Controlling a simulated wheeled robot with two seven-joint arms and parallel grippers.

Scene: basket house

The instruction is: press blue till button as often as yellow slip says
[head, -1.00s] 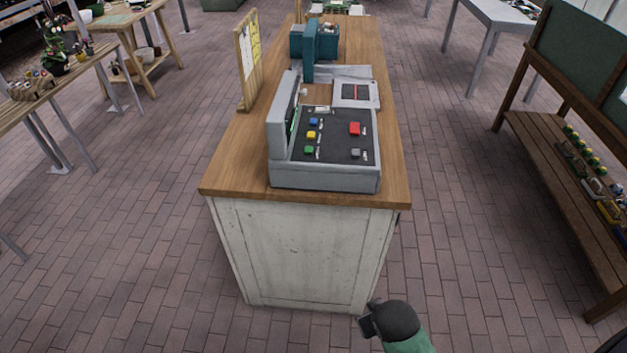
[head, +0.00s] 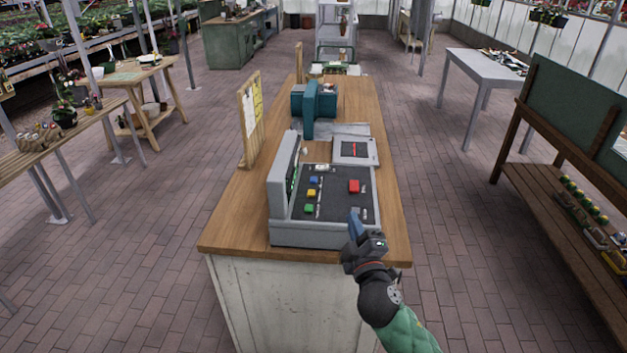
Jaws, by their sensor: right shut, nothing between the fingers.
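The grey till (head: 310,232) stands on the wooden counter, its dark key panel facing up. The blue button (head: 314,180) is the farthest of the left column, with a yellow button (head: 311,192) and a green button (head: 309,208) nearer. A red button (head: 354,186) sits to the right. The yellow slip (head: 257,98) is on the upright wooden board behind the till at left; its writing is too small to read. My right gripper (head: 356,226) is shut and empty, at the till's near right corner, right of and nearer than the blue button. My left gripper is not in view.
The counter top (head: 232,225) is bare left of the till. The till's raised screen (head: 284,175) stands close left of the buttons. A teal device (head: 315,105) stands behind. A bench (head: 540,185) is at the right, with open floor between.

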